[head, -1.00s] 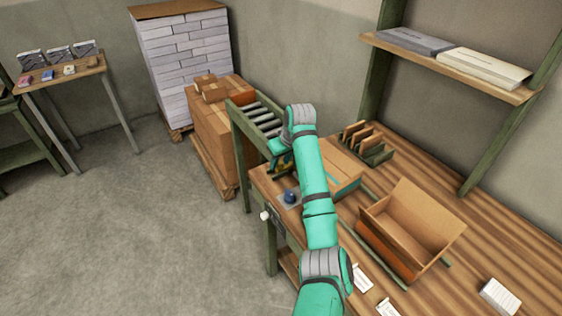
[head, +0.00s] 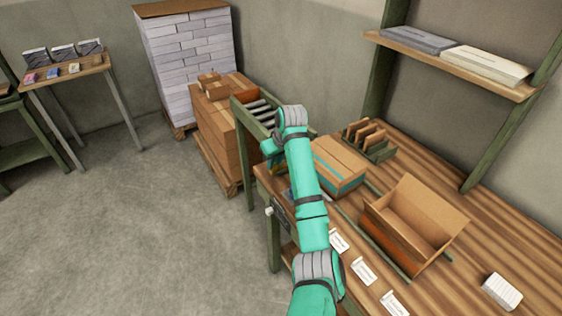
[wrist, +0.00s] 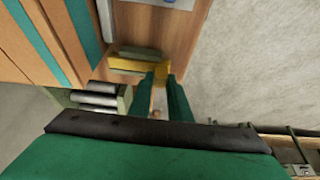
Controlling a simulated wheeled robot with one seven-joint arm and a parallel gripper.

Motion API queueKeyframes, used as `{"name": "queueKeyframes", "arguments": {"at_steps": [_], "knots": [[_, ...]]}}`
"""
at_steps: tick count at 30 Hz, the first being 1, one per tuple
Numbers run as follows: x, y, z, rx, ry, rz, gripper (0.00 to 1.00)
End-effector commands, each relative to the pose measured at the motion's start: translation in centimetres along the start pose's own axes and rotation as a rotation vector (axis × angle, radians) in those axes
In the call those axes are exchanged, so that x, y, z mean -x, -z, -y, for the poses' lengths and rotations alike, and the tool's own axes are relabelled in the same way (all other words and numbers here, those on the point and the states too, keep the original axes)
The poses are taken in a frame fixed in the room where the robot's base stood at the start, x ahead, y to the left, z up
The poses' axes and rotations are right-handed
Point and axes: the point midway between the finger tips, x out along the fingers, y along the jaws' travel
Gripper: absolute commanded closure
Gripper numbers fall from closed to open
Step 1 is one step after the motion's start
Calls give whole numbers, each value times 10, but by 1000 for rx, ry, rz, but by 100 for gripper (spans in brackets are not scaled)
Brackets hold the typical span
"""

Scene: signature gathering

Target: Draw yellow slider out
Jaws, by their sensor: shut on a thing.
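The yellow slider (wrist: 125,65) shows in the wrist view as a bar with an upright tab, set by a slot in the wooden worktop near its edge. My gripper (wrist: 161,78) has its two green fingers closed on the slider's right end. In the head view my gripper (head: 277,163) is at the far left end of the workbench, beside the roller conveyor. There the slider is mostly hidden behind my arm, and how far it is out cannot be told.
A closed carton with teal tape (head: 340,165) stands right of my arm. An open carton (head: 415,222) and several white cards (head: 362,270) lie nearer on the workbench (head: 450,290). The roller conveyor (head: 262,110) adjoins the bench's far end. The floor to the left is clear.

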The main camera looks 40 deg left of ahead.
Motion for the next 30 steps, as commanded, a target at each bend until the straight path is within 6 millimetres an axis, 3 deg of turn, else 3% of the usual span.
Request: {"name": "queueKeyframes", "arguments": {"at_steps": [7, 8, 10, 22, 30], "knots": [[-1, -1, 6, 4, 13, 6, 100], [-1, -1, 7, 4, 13, 7, 78], [-1, 0, 7, 5, 13, 7, 64], [8, -3, 0, -4, 6, 3, 64], [53, 0, 2, 0, 6, 1, 64]]}}
